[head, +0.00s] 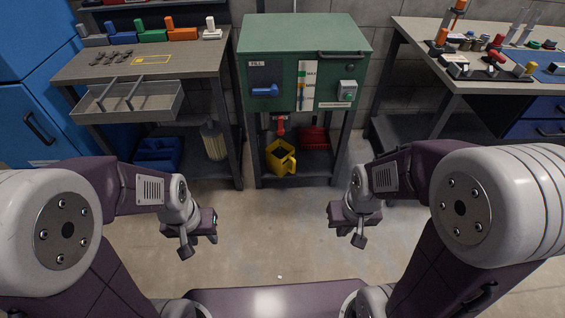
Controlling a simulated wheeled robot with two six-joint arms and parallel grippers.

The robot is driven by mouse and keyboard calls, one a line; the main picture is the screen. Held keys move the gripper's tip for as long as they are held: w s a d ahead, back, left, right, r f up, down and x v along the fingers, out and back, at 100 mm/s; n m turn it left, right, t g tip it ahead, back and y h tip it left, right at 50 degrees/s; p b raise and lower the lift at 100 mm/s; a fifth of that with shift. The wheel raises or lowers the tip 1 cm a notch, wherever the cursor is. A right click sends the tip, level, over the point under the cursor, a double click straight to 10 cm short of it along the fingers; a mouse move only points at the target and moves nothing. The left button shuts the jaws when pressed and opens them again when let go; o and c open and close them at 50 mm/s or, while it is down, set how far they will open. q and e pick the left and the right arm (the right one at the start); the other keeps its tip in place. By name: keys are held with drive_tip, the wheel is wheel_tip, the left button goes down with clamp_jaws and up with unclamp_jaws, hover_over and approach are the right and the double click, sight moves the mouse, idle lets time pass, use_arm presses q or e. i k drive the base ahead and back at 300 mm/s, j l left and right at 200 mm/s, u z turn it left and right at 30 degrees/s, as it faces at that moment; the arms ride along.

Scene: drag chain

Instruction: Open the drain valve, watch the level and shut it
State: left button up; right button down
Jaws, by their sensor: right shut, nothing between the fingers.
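A green cabinet (262,31) stands at the back centre. On its front are a blue lever (265,91) under a FILL label, a level gauge (300,85) with MAX and MIN marks, and a grey box with a green button (346,90). A red valve handle (280,124) hangs below the cabinet. A yellow jug (281,158) stands on the shelf under it. My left gripper (199,243) is in front and left of the cabinet, touching nothing; its jaw gap is unclear. My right gripper (352,236) is shut and empty, in front and right of the cabinet. The gauge's exact level is too small to read.
A left bench (200,62) carries coloured blocks and has an open drawer (130,104). A right bench (415,35) holds several tools. A red bin (314,138) sits beside the jug. The floor (270,225) between my grippers and the cabinet is clear.

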sight(280, 132)
drive_tip(key=i+l+u, duration=0.25)
drive_tip(key=i, duration=0.15)
drive_tip(key=i+l+u, duration=0.25)
drive_tip(key=i+l, duration=0.05)
drive_tip(key=i, duration=0.1)
